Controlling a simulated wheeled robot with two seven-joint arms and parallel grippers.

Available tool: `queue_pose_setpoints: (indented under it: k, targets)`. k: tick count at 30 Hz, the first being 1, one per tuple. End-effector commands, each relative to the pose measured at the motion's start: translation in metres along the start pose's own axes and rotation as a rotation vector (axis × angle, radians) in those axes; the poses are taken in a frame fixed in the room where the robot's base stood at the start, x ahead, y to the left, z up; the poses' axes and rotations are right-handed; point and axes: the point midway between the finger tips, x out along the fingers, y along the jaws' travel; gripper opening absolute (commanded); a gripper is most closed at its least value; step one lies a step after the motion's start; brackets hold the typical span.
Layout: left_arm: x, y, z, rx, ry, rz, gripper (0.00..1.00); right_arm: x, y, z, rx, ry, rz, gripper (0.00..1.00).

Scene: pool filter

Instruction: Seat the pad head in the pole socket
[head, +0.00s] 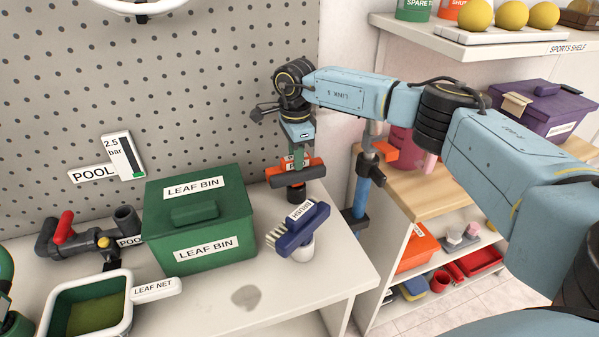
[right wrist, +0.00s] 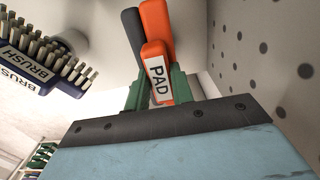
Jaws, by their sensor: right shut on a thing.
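The pad head (head: 314,173) is an orange block with a dark part on it. It hangs at the back right of the bench. My right gripper (head: 297,161) is shut on it from above. In the right wrist view the pad head (right wrist: 156,20), with its "PAD" label, sits between the green fingers (right wrist: 155,92). A short black cylinder (head: 296,192) shows under it; I cannot tell whether it is part of the pad head or a stand. The blue pole (head: 361,195) stands upright right of the bench, with a dark collar at its upper part; its socket is not clear.
The blue brush head (head: 303,232) stands on a white base in front of the pad head. A green leaf bin (head: 215,245), a leaf net (head: 130,310) and pipework (head: 85,240) are to the left. Pegboard (head: 235,60) closes the back; shelves (head: 440,200) lie behind the pole.

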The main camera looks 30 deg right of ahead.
Motion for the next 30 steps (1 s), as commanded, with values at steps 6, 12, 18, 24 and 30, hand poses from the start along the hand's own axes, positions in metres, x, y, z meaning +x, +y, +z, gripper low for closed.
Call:
queue_pose_setpoints:
  k: [6, 12, 18, 24, 30]
  targets:
    - [-0.003, 0.001, 0.001, 0.0, -0.002, 0.001, 0.36, -0.004, 0.0, 0.0, 0.0, -0.001, -0.001, 0.0]
    - [-0.01, 0.0, 0.0, 0.0, -0.001, 0.001, 0.36, -0.012, 0.0, 0.0, 0.0, -0.001, -0.001, 0.0]
    - [-0.016, -0.001, -0.001, 0.0, -0.001, 0.001, 0.36, -0.02, 0.0, 0.0, 0.0, -0.001, -0.001, 0.0]
    - [-0.019, -0.002, -0.002, 0.0, -0.001, 0.001, 0.36, -0.024, 0.0, 0.0, 0.0, -0.001, -0.001, 0.0]
    - [-0.034, -0.004, -0.004, 0.0, -0.001, 0.001, 0.36, -0.041, 0.0, 0.0, 0.0, -0.001, -0.001, 0.0]
